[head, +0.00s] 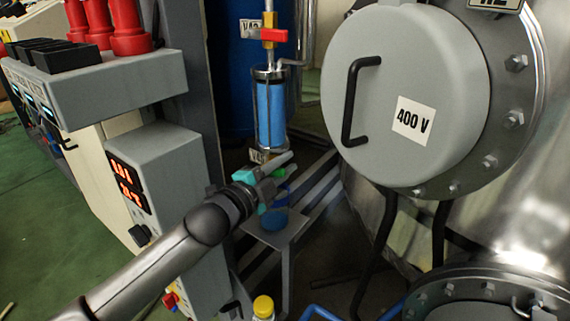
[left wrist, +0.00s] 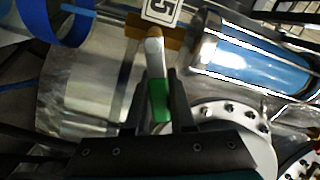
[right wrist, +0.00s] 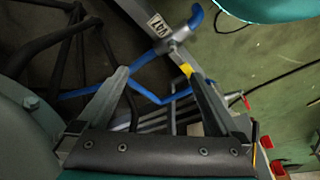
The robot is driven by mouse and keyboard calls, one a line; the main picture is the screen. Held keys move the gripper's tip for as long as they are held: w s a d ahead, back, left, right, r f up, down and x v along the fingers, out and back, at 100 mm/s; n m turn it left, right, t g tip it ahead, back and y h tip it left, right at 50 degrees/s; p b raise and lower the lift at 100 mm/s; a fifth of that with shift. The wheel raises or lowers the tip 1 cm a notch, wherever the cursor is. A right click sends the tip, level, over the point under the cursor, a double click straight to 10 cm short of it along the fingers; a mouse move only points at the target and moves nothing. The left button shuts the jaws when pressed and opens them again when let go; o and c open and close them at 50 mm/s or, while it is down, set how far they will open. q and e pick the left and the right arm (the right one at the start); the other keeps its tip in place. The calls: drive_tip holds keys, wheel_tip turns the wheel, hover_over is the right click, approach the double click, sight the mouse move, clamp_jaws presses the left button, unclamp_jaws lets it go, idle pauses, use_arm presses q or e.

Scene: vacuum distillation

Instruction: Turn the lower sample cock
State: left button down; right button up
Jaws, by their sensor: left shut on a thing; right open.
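The lower sample cock has a green handle (left wrist: 160,100) that lies between the fingers of my left gripper (left wrist: 160,103) in the left wrist view. A grey-white stem runs up from the handle to a brass body under a white tag (left wrist: 160,10). In the head view my left gripper (head: 279,172) is at the cock, below the blue-filled sight cylinder (head: 270,112), and mostly hides it. My left gripper is shut on the green handle. My right gripper (right wrist: 160,80) shows only in the right wrist view, with its fingers wide apart and empty.
A red-handled cock (head: 274,36) sits above the cylinder. A blue receiver (head: 273,217) stands on a small grey stand (head: 284,236) below. The grey 400 V cover (head: 385,95) is at right, a control box (head: 165,185) at left. A blue-handled valve (right wrist: 165,50) is near my right gripper.

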use_arm(q)
drive_tip(key=c, duration=0.8)
unclamp_jaws()
drive_tip(key=shift+o, duration=0.2)
drive_tip(key=shift+r, duration=0.15)
